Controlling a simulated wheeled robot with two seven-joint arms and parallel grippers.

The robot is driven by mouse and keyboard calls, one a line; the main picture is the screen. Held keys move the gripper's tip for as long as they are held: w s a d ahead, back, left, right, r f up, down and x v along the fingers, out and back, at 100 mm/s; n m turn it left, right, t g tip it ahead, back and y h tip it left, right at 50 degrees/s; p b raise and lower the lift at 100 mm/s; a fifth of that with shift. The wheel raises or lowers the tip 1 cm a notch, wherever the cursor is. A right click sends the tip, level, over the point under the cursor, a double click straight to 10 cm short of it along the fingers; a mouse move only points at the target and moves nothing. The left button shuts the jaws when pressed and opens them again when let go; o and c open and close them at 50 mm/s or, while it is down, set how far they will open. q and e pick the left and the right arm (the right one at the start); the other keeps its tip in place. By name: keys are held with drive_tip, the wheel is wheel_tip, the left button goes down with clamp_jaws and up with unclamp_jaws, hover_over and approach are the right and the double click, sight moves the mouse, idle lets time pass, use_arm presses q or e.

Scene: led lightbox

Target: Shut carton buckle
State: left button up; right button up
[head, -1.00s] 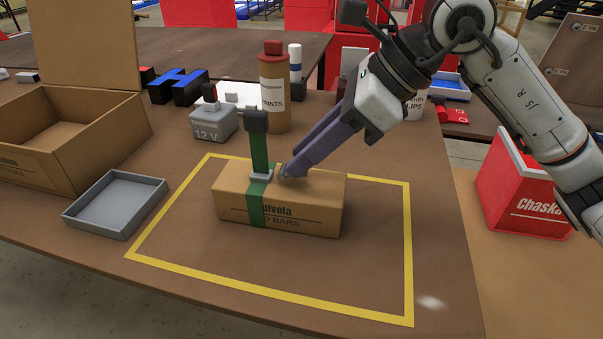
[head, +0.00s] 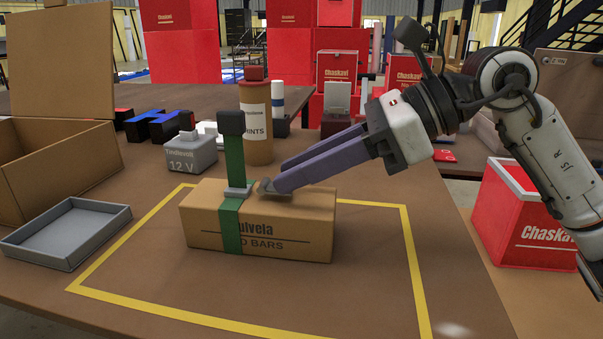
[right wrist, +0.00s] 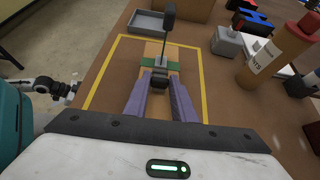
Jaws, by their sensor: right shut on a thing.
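A brown carton (head: 290,222) lies on the table with a green strap (head: 230,230) around its middle. A grey buckle (head: 237,191) sits on top of the strap. The strap's free end (head: 234,160) stands upright from it, with a dark block (head: 231,122) at its tip. My right gripper (head: 268,189) comes in low from the right, its purple fingers shut on a small dark grey piece beside the buckle. In the right wrist view this dark piece (right wrist: 159,82) shows between the fingertips, just short of the green strap. My left gripper is not visible in the head view.
A yellow outline (head: 160,308) surrounds the carton, with bare table in front. A grey tray (head: 65,235) and an open box (head: 60,165) stand at left. A battery (head: 190,153) and a brown bottle (head: 256,125) stand behind. A red bin (head: 522,215) is at right.

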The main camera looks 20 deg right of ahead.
drive_tip(key=shift+f, duration=0.1)
drive_tip(key=o, duration=1.1)
drive_tip(key=shift+c, duration=0.2)
drive_tip(key=v, duration=1)
drive_tip(key=shift+s, duration=0.1)
